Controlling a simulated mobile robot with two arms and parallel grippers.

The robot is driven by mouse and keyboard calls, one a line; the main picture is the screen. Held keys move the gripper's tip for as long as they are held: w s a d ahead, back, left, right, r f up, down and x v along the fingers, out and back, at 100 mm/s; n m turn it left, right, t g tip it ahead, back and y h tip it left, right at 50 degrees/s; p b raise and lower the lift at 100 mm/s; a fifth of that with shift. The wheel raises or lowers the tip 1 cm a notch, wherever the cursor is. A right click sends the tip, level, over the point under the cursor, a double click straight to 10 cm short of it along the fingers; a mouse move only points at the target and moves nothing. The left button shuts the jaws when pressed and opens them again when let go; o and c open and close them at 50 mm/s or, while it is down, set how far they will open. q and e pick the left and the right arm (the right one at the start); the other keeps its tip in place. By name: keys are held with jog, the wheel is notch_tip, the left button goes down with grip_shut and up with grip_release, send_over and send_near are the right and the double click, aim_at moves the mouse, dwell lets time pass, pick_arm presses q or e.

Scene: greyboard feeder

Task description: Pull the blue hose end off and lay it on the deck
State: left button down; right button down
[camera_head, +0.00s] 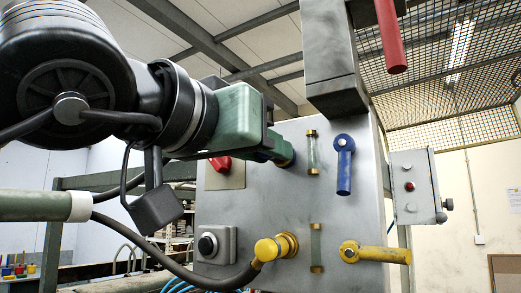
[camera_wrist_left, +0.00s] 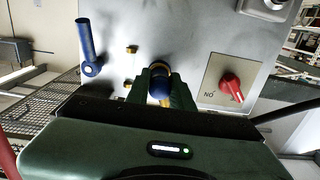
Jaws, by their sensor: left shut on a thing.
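My left gripper (camera_head: 282,153) reaches to the front of a grey metal cabinet (camera_head: 335,215). Its fingers hide the blue hose end in the head view. In the left wrist view the blue hose end (camera_wrist_left: 158,87) sits between the fingers of my left gripper (camera_wrist_left: 160,95), which are shut on it. A brass-coloured ring (camera_wrist_left: 159,66) shows at its cabinet side, so it appears to be on or right at its fitting. I cannot make out its hose or a deck. My right gripper is not in view.
A blue lever (camera_head: 344,170) hangs right of the gripper. Below are a yellow hose end (camera_head: 268,250) with a black hose, a yellow lever (camera_head: 376,254) and a black button (camera_head: 207,245). A red rotary switch (camera_wrist_left: 231,88) is close beside the gripper. A red bar (camera_head: 390,35) hangs above.

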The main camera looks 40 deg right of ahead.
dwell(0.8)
pick_arm(q)
jog(key=b+v, duration=0.1)
jog(key=v, duration=0.5)
dwell(1.0)
jog(key=shift+d, duration=0.1)
jog(key=shift+x, duration=1.85)
